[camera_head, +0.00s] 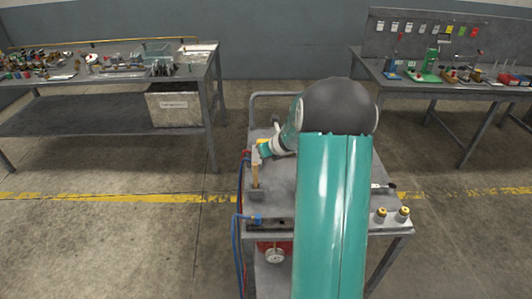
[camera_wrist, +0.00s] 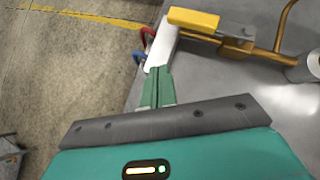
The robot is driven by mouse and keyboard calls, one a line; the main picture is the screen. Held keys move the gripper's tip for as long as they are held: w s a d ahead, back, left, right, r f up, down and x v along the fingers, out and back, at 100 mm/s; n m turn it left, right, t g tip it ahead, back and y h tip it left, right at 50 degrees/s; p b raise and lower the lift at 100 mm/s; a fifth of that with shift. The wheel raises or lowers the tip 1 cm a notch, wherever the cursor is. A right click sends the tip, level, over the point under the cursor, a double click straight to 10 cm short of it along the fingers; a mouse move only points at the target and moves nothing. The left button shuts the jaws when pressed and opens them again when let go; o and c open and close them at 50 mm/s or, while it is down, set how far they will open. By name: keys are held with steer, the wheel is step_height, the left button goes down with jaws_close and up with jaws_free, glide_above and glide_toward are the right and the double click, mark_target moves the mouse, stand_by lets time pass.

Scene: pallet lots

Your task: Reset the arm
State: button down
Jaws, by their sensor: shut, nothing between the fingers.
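My arm reaches from the bottom of the head view over a grey metal cart (camera_head: 284,178). My gripper (camera_head: 262,150) is at the cart's left side, partly hidden by my own arm. In the wrist view my gripper (camera_wrist: 157,88) has its green fingers together, with nothing held between them. A white piece (camera_wrist: 160,51) lies just beyond the fingertips; I cannot tell whether they touch it. A yellow block (camera_wrist: 193,19) on a brass-coloured pipe fitting (camera_wrist: 285,27) is just past that.
Two brass-topped cylinders (camera_head: 380,215) (camera_head: 403,214) stand at the cart's front right. A gauge (camera_head: 274,256) and blue hoses (camera_head: 236,240) hang at its front left. Cluttered benches stand left (camera_head: 110,83) and right (camera_head: 395,75).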

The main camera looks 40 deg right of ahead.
steer(key=s+a+r+n+y, duration=0.1)
steer(key=s+a+r+n, duration=0.3)
steer(key=a+r+n, duration=0.4)
steer(key=s+a+r+n+g+y, duration=0.1)
steer(key=s+a+r+n, duration=0.3)
steer(key=a, duration=0.5)
steer(key=s+a+r+n+y, duration=0.1)
steer(key=s+a+r+n, duration=0.35)
steer(key=a+n, duration=0.4)
steer(key=s+a+r+n+g+h, duration=0.1)
steer(key=s+a+n, duration=0.2)
steer(key=s+n, duration=0.5)
steer(key=s+a+r+n+g+h, duration=0.1)
steer(key=s+a+n, duration=0.3)
steer(key=s+n, duration=0.5)
steer(key=shift+s+r, duration=0.25)
steer(key=shift+r, duration=0.15)
